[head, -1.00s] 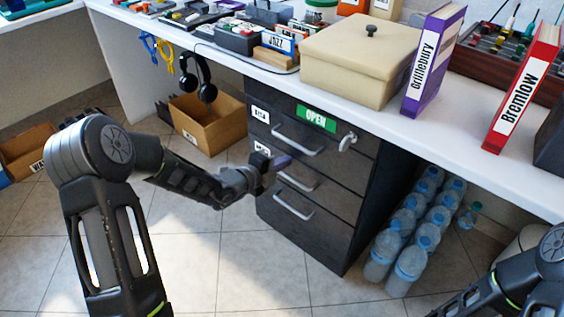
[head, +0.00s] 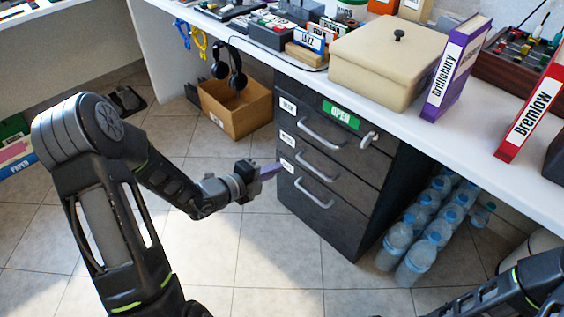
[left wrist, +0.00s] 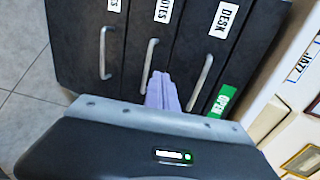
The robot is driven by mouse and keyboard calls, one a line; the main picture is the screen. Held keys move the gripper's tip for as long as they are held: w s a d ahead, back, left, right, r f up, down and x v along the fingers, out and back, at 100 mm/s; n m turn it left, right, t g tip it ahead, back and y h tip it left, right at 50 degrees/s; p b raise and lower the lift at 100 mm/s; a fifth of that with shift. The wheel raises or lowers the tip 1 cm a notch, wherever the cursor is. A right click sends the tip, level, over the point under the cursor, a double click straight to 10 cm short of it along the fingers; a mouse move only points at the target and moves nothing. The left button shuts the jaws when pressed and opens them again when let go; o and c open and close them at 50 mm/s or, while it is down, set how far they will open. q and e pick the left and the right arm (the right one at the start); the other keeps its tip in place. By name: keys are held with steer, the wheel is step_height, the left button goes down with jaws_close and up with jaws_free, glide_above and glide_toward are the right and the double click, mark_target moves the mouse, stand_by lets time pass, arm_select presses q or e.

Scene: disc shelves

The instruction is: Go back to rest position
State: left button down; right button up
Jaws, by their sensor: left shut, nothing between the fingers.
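My left gripper (head: 270,171) is in front of the dark drawer cabinet (head: 340,170), apart from it, beside the drawers' left edge. Its purple fingers are shut with nothing between them; they also show in the left wrist view (left wrist: 163,92). The drawers look closed, each with a silver handle (head: 316,165), and a green OPEN label (head: 341,115) sits at the top. My right arm's links (head: 515,292) show at the lower right, but its gripper is not in view.
A white counter (head: 425,125) carries a beige box (head: 375,75) and upright purple (head: 455,70) and red (head: 535,105) binders. Several water bottles (head: 415,240) stand under it, right of the cabinet. A cardboard box (head: 238,108) sits left of the cabinet. The tiled floor ahead is clear.

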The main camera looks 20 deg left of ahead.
stand_by(0.6)
